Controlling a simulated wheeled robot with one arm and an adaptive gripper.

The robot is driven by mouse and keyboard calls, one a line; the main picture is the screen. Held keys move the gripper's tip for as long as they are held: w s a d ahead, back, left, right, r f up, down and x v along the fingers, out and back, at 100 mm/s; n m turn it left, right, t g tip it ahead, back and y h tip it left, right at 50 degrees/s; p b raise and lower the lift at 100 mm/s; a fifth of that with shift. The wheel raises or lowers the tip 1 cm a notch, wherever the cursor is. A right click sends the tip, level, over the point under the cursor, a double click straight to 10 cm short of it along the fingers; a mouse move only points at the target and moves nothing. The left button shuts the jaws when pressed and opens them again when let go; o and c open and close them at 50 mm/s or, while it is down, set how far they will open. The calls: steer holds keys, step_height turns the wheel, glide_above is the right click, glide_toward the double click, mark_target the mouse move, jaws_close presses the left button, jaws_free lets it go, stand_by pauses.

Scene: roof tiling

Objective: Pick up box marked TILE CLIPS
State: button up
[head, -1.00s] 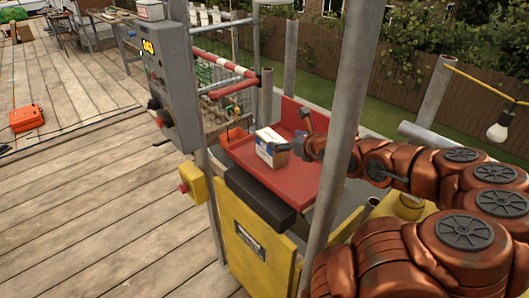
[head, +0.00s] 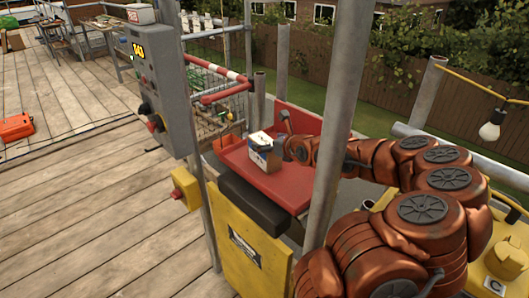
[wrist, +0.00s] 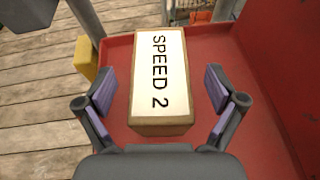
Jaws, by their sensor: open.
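A small box (head: 262,150) stands on the red tray (head: 242,170) in the head view, with white and blue on its faces. In the wrist view the box (wrist: 160,75) has a white top with the printed words "SPEED 2" and a brown cardboard side. No TILE CLIPS marking is readable in either view. My gripper (wrist: 160,92) is open, with one purple-padded finger on each side of the box and a visible gap to both sides. In the head view my gripper (head: 286,143) is at the right of the box.
Grey posts (head: 340,120) rise close to my arm. A grey control box (head: 163,75) and a yellow panel (head: 240,235) stand at the tray's left and front. An orange case (head: 15,127) lies on the wooden deck. A bulb (head: 489,131) hangs at right.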

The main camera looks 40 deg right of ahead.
steer(key=shift+w+f, duration=0.25)
steer(key=shift+w, duration=0.3)
jaws_close()
stand_by(0.5)
